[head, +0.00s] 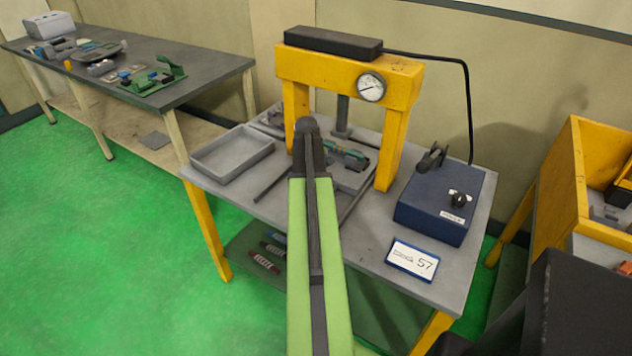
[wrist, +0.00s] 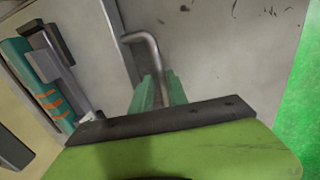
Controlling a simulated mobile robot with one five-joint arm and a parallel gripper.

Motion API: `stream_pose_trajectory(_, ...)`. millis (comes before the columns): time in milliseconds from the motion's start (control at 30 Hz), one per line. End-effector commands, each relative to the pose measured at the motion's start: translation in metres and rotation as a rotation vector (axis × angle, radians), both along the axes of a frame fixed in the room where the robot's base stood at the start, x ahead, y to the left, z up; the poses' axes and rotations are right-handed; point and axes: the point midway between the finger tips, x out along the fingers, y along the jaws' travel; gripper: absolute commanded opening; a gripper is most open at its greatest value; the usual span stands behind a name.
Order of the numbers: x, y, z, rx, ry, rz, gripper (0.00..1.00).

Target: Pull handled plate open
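The grey handled plate (head: 352,180) lies under the yellow press (head: 398,85), with a green and dark part on it. It also shows at the left of the wrist view (wrist: 88,18), beside a teal part with orange bands (wrist: 45,95). The bent metal handle (wrist: 140,37) runs between the green fingers of my gripper (wrist: 162,85) in the wrist view. The fingers stand close on both sides of the rod; whether they press on it cannot be told. In the head view my arm hides the gripper and handle.
A grey tray (head: 232,152) stands left of the press. A blue control box (head: 440,205) and a sign reading 57 (head: 412,259) are at the right. Dark rails (head: 272,182) run along the tabletop. Another bench (head: 205,78) stands at the back left.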

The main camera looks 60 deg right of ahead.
Motion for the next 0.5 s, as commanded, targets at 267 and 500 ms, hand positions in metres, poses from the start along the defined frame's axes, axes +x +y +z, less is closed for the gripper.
stream_pose_trajectory(267, 0.0003, 0.0002, 0.0000, 0.000, 0.000, 0.000, 0.00)
stream_pose_trajectory(500, 0.0004, 0.0003, -0.0002, 0.000, 0.000, 0.001, 0.00)
